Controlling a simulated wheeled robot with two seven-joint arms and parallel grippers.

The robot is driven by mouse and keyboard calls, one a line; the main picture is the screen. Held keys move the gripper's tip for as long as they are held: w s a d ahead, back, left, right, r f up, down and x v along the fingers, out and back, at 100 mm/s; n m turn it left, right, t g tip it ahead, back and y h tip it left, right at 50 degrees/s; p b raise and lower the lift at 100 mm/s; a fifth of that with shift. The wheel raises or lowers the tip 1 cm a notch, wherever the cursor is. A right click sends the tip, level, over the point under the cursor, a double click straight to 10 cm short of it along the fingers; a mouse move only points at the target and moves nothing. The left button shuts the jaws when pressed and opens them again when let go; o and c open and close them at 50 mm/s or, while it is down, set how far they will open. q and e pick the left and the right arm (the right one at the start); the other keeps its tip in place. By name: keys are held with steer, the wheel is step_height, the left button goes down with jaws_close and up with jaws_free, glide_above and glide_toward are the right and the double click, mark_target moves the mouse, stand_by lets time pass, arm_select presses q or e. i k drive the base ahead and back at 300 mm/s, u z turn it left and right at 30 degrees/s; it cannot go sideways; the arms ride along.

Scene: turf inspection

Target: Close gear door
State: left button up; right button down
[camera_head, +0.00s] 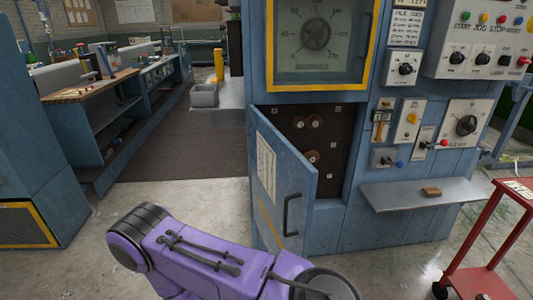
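The gear door (272,180) is a blue hinged panel on the lower front of the blue machine (351,195). It stands partly open, swung out towards me. A white label sheet (266,168) is on its face and a dark curved handle (290,214) is near its right edge. Behind it is the dark gear compartment (325,130) with several round knobs or gears. A purple arm of mine crosses the bottom of the view, in front of the door's lower part. Neither gripper shows.
A grey shelf (395,196) juts out right of the compartment, with a small brown block (431,191) on it. A red cart (495,235) stands at the right. Control panels (470,40) are at upper right. Workbenches (85,85) line the left. Open floor lies left of the door.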

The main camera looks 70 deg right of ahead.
mark_target(284, 183)
steer(key=i, duration=0.9)
steer(key=z, duration=2.3)
